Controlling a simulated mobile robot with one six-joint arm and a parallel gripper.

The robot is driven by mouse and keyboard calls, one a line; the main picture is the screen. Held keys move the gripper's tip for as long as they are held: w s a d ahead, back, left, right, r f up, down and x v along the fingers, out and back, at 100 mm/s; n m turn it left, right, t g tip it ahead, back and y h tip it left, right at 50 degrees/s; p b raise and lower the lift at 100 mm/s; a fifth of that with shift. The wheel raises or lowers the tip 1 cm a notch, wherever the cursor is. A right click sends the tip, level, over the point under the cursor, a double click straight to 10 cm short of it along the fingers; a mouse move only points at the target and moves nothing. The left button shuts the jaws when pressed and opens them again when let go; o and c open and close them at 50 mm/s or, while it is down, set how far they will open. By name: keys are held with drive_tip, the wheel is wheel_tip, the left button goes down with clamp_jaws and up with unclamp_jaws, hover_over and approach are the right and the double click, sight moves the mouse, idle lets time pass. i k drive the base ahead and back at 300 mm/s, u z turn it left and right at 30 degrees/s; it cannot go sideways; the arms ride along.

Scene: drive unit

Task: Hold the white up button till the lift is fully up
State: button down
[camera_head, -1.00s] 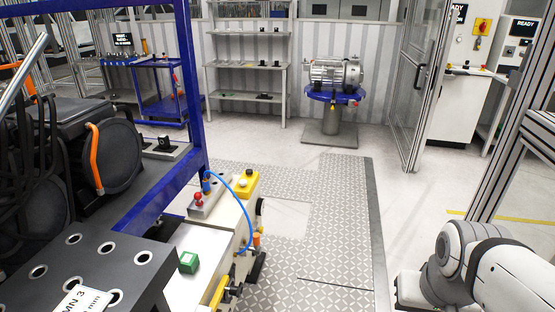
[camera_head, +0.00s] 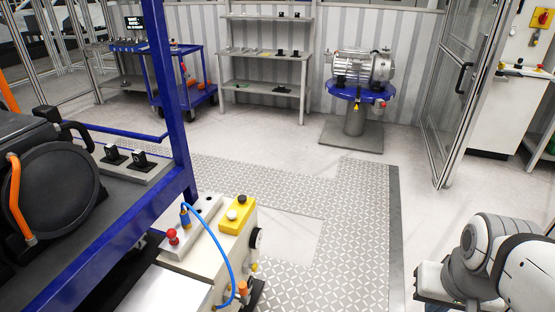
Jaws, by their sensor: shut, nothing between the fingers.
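A yellow button box (camera_head: 238,217) sits on top of a cream machine body, below and left of the picture's middle. It carries a white button (camera_head: 232,215) at its near end and a black button (camera_head: 242,199) at its far end. Nothing touches either button. Which thing is the lift is not clear; a round blue table on a grey column (camera_head: 355,117) bears a silver motor (camera_head: 364,66) at the back. My arm's white and grey links show at the lower right; my gripper is out of view.
A red knob (camera_head: 172,237) and a blue hose (camera_head: 224,256) are left of and below the button box. A blue frame post (camera_head: 172,100) stands at left. Patterned floor plates (camera_head: 346,230) lie clear between the machine and my arm. A glass door (camera_head: 455,90) stands at right.

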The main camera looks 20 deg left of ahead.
sight(231, 215)
drive_tip(key=u, duration=0.45)
drive_tip(key=i, duration=1.2)
drive_tip(key=u, duration=1.05)
drive_tip(key=i, duration=0.45)
drive_tip(key=u, duration=0.3)
drive_tip(key=k, duration=0.9)
drive_tip(key=u, duration=0.15)
drive_tip(key=i, duration=0.9)
drive_tip(key=z, duration=0.05)
